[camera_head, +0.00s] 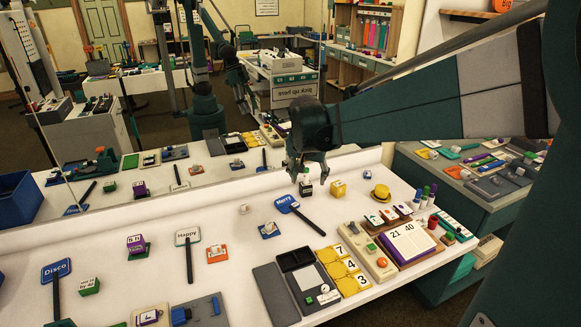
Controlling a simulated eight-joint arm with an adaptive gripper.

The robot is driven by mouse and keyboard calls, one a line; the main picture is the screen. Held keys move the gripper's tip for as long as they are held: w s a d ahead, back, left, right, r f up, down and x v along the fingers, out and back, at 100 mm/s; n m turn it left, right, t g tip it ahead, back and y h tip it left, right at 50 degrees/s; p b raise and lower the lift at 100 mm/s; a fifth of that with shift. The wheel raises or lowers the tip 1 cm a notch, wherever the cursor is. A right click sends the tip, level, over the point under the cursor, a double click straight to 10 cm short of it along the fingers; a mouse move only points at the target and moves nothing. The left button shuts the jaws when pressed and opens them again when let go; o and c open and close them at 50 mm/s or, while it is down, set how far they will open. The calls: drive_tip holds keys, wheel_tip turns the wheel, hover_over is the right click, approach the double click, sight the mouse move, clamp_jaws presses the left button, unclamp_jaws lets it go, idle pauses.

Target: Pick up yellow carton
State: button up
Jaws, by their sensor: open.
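A small yellow carton (338,189) stands on the white table, near the back edge and right of the middle. My gripper (303,177) hangs pointing down, just left of the carton and apart from it. Its jaws are open, and I see nothing held in them. A small dark, white and green block (305,188) sits right under the fingertips; I cannot tell whether they touch it.
A yellow hat-shaped thing (381,193) is right of the carton. A blue "Merry" sign (286,204) lies in front, to the left. A mirror (150,150) behind the table reflects the scene. Bare table lies left of my gripper.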

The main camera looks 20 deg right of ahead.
drive_tip(key=w+d+f+m+g+h+p, duration=0.1)
drive_tip(key=w+d+f+m+p, duration=0.3)
drive_tip(key=w+d, duration=0.65)
drive_tip(key=m+g+p, duration=0.2)
drive_tip(key=m, duration=0.2)
approach(338, 184)
wheel_tip(338, 184, down, 3)
drive_tip(key=shift+w+f+h, duration=0.1)
drive_tip(key=shift+w+h, duration=0.15)
drive_tip(key=shift+h, duration=0.15)
drive_tip(key=shift+b+x, duration=0.35)
drive_tip(key=shift+x, duration=0.95)
drive_tip(key=shift+s+b+x, duration=0.2)
drive_tip(key=shift+b+x, duration=0.3)
drive_tip(key=shift+x, duration=2.1)
drive_tip(key=shift+d, duration=0.2)
drive_tip(key=shift+c, duration=0.2)
